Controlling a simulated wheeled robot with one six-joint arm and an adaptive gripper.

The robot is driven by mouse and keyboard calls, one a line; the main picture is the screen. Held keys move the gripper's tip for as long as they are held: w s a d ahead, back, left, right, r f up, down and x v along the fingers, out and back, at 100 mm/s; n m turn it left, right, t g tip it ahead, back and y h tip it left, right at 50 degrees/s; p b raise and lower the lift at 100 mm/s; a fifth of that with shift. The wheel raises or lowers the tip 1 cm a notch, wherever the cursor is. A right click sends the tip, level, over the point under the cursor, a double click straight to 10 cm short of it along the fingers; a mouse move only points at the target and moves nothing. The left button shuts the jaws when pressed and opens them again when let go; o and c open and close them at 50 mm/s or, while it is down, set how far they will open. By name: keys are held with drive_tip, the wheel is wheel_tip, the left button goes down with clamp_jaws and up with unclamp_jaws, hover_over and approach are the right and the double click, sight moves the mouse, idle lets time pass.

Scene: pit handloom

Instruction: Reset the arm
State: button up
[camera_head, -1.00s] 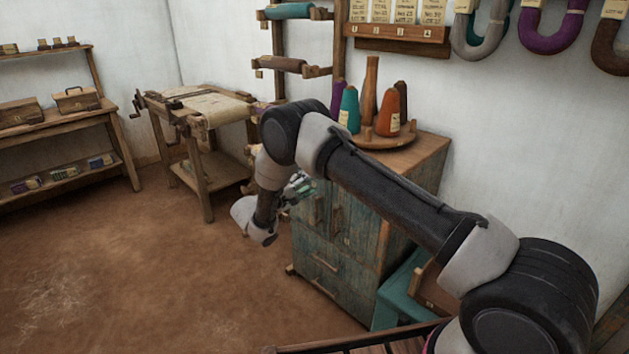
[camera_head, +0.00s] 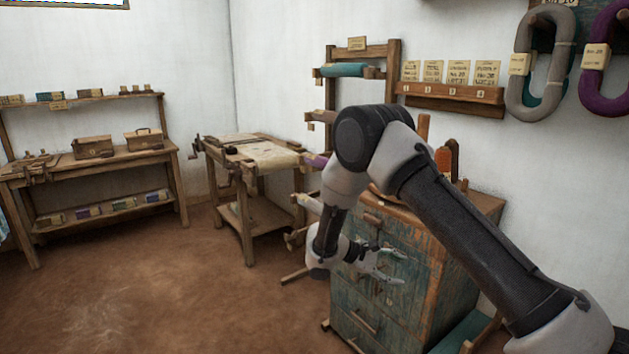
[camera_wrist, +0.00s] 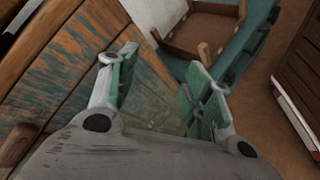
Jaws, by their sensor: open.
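My gripper (camera_head: 388,266) is in front of the worn blue-green wooden cabinet (camera_head: 400,285) in the head view, at the end of my bent arm. In the wrist view my gripper (camera_wrist: 165,90) shows two green-padded fingers spread apart with nothing between them. The weathered cabinet front (camera_wrist: 95,60) fills the left of that view, close to the left finger. I cannot tell whether any finger touches it.
A winding table (camera_head: 255,155) stands left of the cabinet, before a wooden rack (camera_head: 395,75). A shelf bench with boxes (camera_head: 150,155) is at the left wall. A teal stool (camera_wrist: 240,45) with a wooden tray (camera_wrist: 203,25) shows in the wrist view. The brown floor (camera_head: 170,290) is clear.

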drive_tip(key=s+d+r+m+t+y, duration=0.1)
drive_tip(key=s+d+r+m+y, duration=0.2)
drive_tip(key=s+r, duration=0.7)
drive_tip(key=s+d+r+m+t+y, duration=0.1)
drive_tip(key=s+d+r+m+y, duration=0.2)
drive_tip(key=s+r, duration=0.7)
drive_tip(key=s+d+r+m+t+y, duration=0.1)
drive_tip(key=s+d+r+m+y, duration=0.2)
drive_tip(key=s+d+r+y, duration=0.3)
drive_tip(key=s+d+r, duration=0.1)
drive_tip(key=s+r, duration=0.3)
drive_tip(key=s, duration=0.3)
drive_tip(key=shift+s+r+m+t+y, duration=0.2)
drive_tip(key=shift+r+m+t+y, duration=0.05)
drive_tip(key=shift+m+t+y, duration=0.05)
